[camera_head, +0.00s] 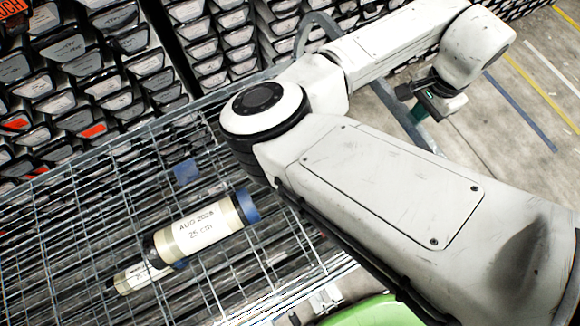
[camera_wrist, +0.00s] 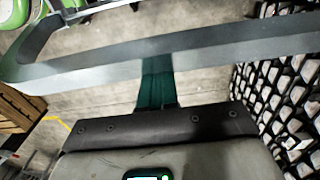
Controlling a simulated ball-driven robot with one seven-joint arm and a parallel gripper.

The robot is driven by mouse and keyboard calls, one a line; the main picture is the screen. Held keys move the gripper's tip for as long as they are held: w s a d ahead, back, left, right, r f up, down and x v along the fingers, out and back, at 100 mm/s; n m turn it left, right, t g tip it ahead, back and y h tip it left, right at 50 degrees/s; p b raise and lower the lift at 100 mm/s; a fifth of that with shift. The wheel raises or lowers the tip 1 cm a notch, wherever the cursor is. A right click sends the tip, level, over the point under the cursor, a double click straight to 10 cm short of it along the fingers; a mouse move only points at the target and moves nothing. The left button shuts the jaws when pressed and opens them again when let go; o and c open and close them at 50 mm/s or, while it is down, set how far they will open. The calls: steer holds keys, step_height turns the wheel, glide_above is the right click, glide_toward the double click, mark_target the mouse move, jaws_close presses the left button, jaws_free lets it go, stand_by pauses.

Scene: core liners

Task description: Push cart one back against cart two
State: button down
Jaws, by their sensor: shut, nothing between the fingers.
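A wire-mesh cart (camera_head: 292,262) fills the lower left of the head view. Its grey tubular handle (camera_head: 405,122) rises at its right end, partly hidden by my arm. The handle bar (camera_wrist: 230,47) also crosses the wrist view from side to side. My gripper (camera_head: 419,112) is at the handle, with its teal fingers (camera_wrist: 158,64) shut, empty and overlapping the bar in the wrist view. I cannot tell whether they touch it. No label shows which cart this is, and a second cart cannot be made out.
Bare floor (camera_head: 535,95) lies to the right. A wooden pallet (camera_wrist: 12,112) shows at the wrist view's left edge.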

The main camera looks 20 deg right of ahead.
mark_target(409, 119)
steer(key=shift+a, duration=0.85)
steer(key=shift+s+a, duration=0.15)
steer(key=shift+a, duration=0.6)
steer(key=shift+d+p, duration=0.3)
steer(key=shift+d, duration=0.35)
step_height(409, 119, up, 5)
steer(key=p, duration=0.3)
steer(key=shift+d+f+p, duration=0.1)
steer(key=shift+p, duration=0.2)
steer(key=shift+r, duration=1.1)
